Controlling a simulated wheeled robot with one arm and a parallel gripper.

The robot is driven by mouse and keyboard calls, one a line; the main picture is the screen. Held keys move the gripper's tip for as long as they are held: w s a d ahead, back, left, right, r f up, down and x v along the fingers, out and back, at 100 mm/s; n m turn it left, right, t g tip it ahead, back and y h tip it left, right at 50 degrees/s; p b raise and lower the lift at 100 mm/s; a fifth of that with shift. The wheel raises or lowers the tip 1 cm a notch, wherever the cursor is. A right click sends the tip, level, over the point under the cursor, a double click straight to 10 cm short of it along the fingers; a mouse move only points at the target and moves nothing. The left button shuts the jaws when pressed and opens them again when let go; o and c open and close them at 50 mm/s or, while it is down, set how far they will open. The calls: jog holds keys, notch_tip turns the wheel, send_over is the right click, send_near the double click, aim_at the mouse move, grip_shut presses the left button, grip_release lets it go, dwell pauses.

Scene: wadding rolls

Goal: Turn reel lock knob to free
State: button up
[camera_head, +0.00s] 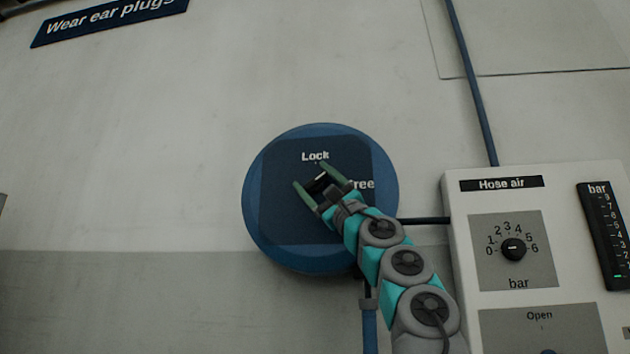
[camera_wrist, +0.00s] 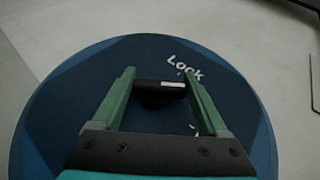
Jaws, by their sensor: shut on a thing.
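The reel lock knob (camera_head: 317,184) is a small black bar with a white mark, at the middle of a dark panel on the round blue reel (camera_head: 262,235). The white word "Lock" (camera_head: 315,156) is printed above the knob, and "Free" (camera_head: 361,184) to its right, its first letter partly covered by my gripper. My gripper (camera_head: 309,174) is shut on the knob, with one green finger at each side. The wrist view also shows the knob (camera_wrist: 159,93) between the fingers, its white mark towards the right finger. "Lock" (camera_wrist: 185,67) shows there beyond the right fingertip.
A white hose air box (camera_head: 458,240) with a dial (camera_head: 513,249) and a bar gauge (camera_head: 604,235) stands on the wall right of my arm. A blue pipe (camera_head: 473,85) runs above it. The wall left of the reel is clear.

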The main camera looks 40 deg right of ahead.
jog(key=c, duration=0.3)
